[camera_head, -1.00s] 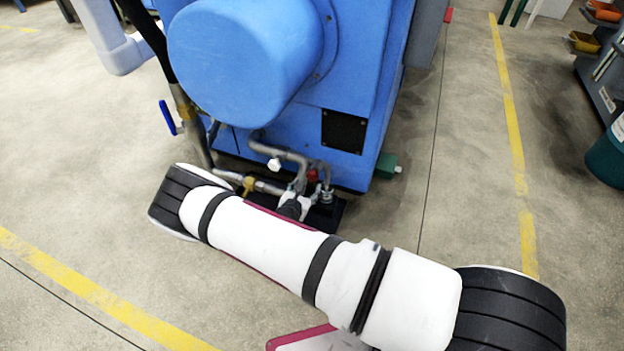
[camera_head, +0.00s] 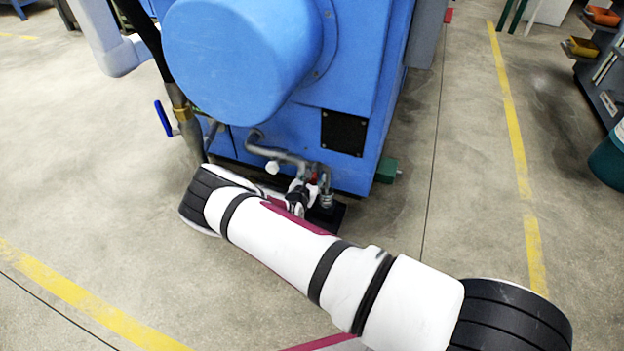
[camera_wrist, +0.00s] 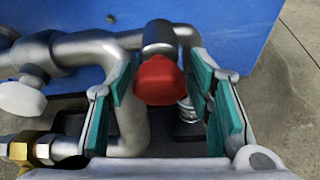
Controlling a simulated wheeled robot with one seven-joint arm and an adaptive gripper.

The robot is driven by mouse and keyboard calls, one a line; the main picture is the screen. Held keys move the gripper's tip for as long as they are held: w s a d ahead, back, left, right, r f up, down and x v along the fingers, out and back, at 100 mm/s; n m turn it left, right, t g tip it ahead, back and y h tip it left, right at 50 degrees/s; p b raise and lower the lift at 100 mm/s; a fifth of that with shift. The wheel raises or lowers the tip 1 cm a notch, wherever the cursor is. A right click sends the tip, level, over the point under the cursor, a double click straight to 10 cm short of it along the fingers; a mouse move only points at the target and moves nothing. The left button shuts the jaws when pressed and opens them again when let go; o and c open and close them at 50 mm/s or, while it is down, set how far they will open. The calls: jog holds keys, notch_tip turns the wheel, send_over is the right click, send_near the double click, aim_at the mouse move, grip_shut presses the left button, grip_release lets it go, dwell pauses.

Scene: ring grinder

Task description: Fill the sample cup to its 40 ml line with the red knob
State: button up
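The red knob (camera_wrist: 160,80) sits on the end of a grey pipe stub in the wrist view. In the head view only a small bit of red (camera_head: 313,178) shows beside my gripper (camera_head: 298,192). In the wrist view my gripper (camera_wrist: 161,88) has its teal finger pads apart, one on each side of the knob. A gap shows left of the knob; the right pad is very close, and I cannot tell whether it touches. A ribbed silver piece (camera_wrist: 187,110) stands below and behind the knob. I cannot make out the sample cup or its 40 ml line.
Grey pipes (camera_wrist: 90,47) run close around my fingers, with a white knob (camera_wrist: 22,97) and a brass fitting (camera_wrist: 32,149) at left. The blue machine (camera_head: 360,60) rises behind. A black base (camera_head: 330,216) lies below the pipes. Concrete floor is open on both sides.

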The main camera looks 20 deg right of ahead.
jog(key=c, duration=0.7)
jog(key=shift+c, duration=0.2)
jog(key=shift+n, duration=0.3)
jog(key=n+g+h+b, duration=0.1)
jog(key=n+h, duration=0.1)
jog(key=n, duration=0.1)
jog(key=shift+n+g+h, duration=0.3)
jog(key=shift+g, duration=0.1)
jog(key=n+h, duration=0.1)
jog(key=n, duration=0.2)
jog(key=shift+a+f+g+h, duration=0.1)
jog(key=shift+g+h, duration=0.2)
jog(key=shift+h, duration=0.1)
jog(key=shift+n+h, duration=0.5)
jog(key=shift+n, duration=0.4)
jog(key=o, duration=1.2)
